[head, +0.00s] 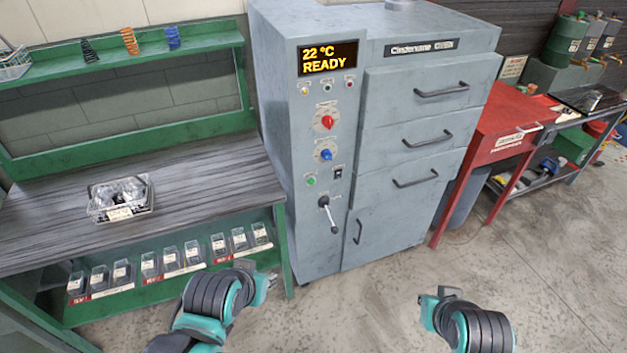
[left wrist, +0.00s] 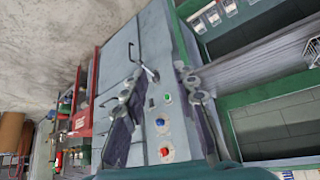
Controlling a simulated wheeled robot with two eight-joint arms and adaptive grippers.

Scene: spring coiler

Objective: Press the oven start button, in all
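The grey oven (head: 430,190) stands in the middle of the head view, its display (head: 329,58) reading "22 °C READY". On its narrow control face is a green button (head: 311,181), below a red knob (head: 328,122) and a blue knob (head: 326,155). The button's label is too small to read. In the left wrist view the green button (left wrist: 167,97) shows between the spread fingers of my left gripper (left wrist: 161,80). In the head view my left gripper (head: 262,287) is low, in front of the oven and apart from it. My right gripper (head: 436,297) is at lower right, touching nothing visible; its fingers are unclear.
A lever (head: 329,215) sticks out below the button, and a black rocker switch (head: 337,171) is beside it. A green workbench (head: 60,215) with a wire basket (head: 120,198) stands left. A red table (head: 505,115) is right. The floor in front is clear.

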